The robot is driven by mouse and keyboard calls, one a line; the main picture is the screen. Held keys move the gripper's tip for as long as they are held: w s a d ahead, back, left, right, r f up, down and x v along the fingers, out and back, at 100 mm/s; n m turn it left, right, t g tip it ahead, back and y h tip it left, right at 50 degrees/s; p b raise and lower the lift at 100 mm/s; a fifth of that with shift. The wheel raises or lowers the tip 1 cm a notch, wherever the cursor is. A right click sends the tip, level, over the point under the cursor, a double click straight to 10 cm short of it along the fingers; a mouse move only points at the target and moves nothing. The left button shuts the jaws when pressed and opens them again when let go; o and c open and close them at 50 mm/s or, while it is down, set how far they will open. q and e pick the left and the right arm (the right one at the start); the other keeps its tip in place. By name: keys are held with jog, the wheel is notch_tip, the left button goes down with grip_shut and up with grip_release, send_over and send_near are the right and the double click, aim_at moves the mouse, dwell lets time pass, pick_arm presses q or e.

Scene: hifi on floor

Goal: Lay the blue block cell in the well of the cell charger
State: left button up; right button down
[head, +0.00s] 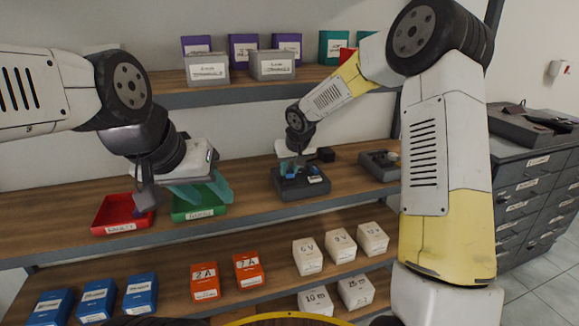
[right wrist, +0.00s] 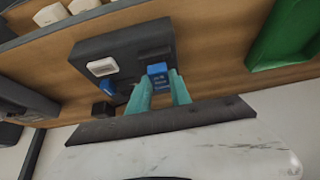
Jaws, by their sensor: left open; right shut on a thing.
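The cell charger (head: 300,193) is a dark grey box on the middle shelf; it also fills the centre of the right wrist view (right wrist: 105,45). My right gripper (right wrist: 162,84) is shut on the blue block cell (right wrist: 158,74), its teal fingertips on either side. The cell is over the charger's top, near one side. Whether it touches the well floor cannot be told. In the head view my right gripper (head: 291,166) points down at the charger.
A red tray (head: 112,228) stands left of the green one. A small black block (head: 326,155) stands behind the charger, and another dark device (head: 378,165) to its right. A pale piece (right wrist: 102,67) sits on the charger. Boxes fill the shelves above and below.

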jog(key=shift+f, duration=0.4)
dwell(1.2)
jog(key=c, duration=1.1)
grip_release()
jog(key=shift+r, duration=3.5)
